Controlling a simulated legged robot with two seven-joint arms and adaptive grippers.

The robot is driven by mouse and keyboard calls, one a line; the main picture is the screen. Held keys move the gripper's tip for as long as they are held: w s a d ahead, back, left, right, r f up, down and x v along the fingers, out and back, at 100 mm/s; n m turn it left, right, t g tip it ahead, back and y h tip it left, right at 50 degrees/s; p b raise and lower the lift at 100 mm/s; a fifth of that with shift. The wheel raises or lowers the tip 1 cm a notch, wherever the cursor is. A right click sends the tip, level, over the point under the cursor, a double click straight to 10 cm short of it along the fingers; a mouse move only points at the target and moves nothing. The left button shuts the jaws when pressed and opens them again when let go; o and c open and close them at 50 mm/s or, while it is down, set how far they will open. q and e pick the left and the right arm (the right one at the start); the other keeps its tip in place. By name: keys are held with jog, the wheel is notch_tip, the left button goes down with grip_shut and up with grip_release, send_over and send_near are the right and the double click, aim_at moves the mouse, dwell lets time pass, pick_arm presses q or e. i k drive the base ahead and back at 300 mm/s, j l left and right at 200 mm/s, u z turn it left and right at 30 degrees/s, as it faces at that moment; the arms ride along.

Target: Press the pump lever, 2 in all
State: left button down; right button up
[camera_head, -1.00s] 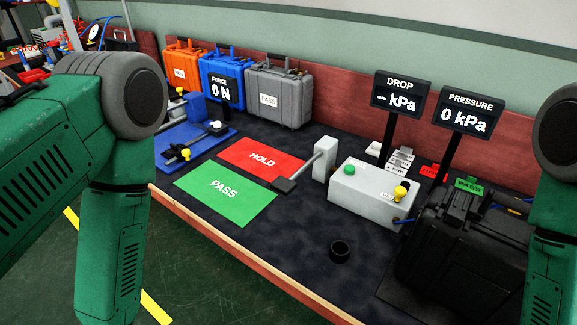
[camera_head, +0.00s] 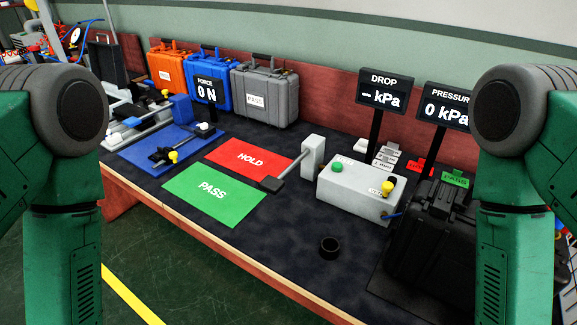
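The pump lever (camera_head: 285,171) is a grey bar with a dark flat end. It slopes down to the left from an upright light-grey block (camera_head: 313,157), and its dark end lies near the red HOLD mat. A grey box (camera_head: 352,191) with a green button and a yellow knob stands just right of the block. The pressure display (camera_head: 449,109) reads 0 kPa, and the drop display (camera_head: 384,89) shows a dash. My green arms hang at the left and right picture edges, away from the lever. Both grippers are out of view.
A green PASS mat (camera_head: 214,196) and a red HOLD mat (camera_head: 251,156) lie left of the lever. A black ring (camera_head: 330,247) stands near the table's front. A black case (camera_head: 435,240) is at right. Orange, blue and grey cases (camera_head: 265,92) line the back.

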aim_at(273, 185)
jog(key=i+j, duration=0.1)
jog(key=j, duration=0.4)
jog(key=i+j, duration=0.1)
jog(key=j, duration=0.35)
jog(key=z, duration=1.55)
